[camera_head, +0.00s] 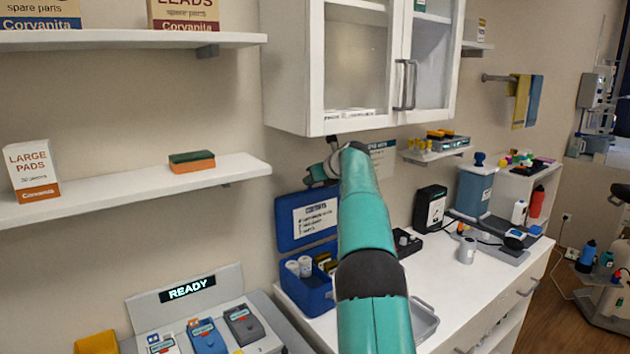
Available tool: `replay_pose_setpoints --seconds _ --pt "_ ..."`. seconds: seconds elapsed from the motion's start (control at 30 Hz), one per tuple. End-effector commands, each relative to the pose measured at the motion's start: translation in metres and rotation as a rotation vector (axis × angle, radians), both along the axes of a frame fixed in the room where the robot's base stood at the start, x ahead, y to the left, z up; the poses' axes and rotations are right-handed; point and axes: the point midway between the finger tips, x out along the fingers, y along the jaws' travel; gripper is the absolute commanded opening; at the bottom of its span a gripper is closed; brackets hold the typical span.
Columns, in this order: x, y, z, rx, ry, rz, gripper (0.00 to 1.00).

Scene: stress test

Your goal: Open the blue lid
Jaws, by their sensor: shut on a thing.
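The blue lid (284,225) stands raised at the back of the blue box (318,300), with a white printed label on its inner face. The box is open on the counter, and white-capped containers and other small items show inside. My teal arm reaches up past the box's right side and covers part of the lid and box. My gripper (315,175) is at the lid's top edge, shut on the lid. Its fingertips are small and partly hidden.
A white wall cabinet (290,70) hangs just above my gripper. A black box (430,208), a blue-and-grey container (474,190) and a metal cup (466,250) stand right on the counter. A READY panel (188,290) is at lower left. The counter's front right is clear.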

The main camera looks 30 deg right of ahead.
Motion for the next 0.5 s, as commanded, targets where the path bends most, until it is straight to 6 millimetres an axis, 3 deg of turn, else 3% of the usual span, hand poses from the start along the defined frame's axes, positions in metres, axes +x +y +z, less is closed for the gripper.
replay_pose_setpoints --seconds 0.2,0.23,0.3,0.33,0.5 --pt "0.0012 0.0003 0.0068 -0.004 -0.012 -0.002 0.00" --pt "0.0013 0.0004 0.0067 -0.004 -0.012 -0.002 0.29" --pt "0.0018 0.0006 0.0059 -0.004 -0.010 -0.002 0.43" --pt "0.0019 0.0006 0.0053 -0.003 -0.009 -0.002 0.48" --pt "0.0019 0.0005 0.0028 -0.003 -0.005 -0.001 0.48"
